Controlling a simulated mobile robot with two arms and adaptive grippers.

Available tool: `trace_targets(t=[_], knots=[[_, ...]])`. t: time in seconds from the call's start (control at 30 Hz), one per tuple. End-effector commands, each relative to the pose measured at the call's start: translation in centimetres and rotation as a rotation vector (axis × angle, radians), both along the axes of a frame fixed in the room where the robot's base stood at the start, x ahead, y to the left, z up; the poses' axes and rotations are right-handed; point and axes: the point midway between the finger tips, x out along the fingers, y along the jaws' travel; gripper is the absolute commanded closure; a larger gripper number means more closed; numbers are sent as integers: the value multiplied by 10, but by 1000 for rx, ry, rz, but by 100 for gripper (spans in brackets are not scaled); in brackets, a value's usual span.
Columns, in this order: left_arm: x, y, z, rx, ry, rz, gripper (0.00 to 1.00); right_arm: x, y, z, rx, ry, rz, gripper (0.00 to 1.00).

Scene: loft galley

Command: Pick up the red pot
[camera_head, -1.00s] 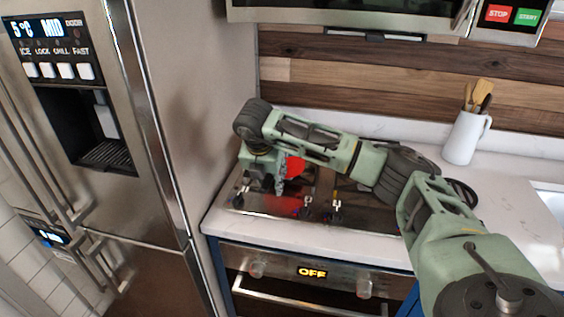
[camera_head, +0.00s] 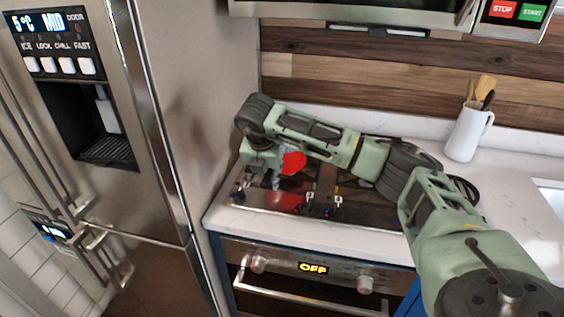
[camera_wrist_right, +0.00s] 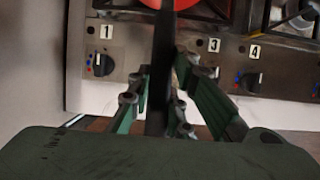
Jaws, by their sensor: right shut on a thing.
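The red pot (camera_head: 293,162) is at the back left of the cooktop, largely hidden behind my right arm. In the right wrist view, the red edge of the pot (camera_wrist_right: 150,3) shows at the top, with its long dark handle (camera_wrist_right: 160,60) running towards me. My right gripper (camera_head: 275,179) is over the left of the cooktop, pointing down. In the right wrist view, its fingers (camera_wrist_right: 163,75) are shut around the handle. I cannot tell whether the pot touches the burner. My left gripper is not in view.
The cooktop (camera_head: 255,208) has knobs along its front edge. The steel fridge (camera_head: 180,110) stands close on the left. A white jug (camera_head: 464,137) with utensils stands at the back right. A microwave (camera_head: 350,10) hangs above. The counter at right is mostly clear.

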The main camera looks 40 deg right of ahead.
Motion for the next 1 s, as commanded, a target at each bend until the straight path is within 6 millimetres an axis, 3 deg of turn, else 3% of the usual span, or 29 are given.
trace_targets(t=[0.47,0.8,1.0], knots=[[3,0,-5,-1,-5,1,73,2,0,11,-1,-7,-1,100],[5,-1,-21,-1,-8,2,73,2,0,42,-1,-8,-1,100],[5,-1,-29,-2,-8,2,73,-7,-25,55,-2,-7,-6,100]])
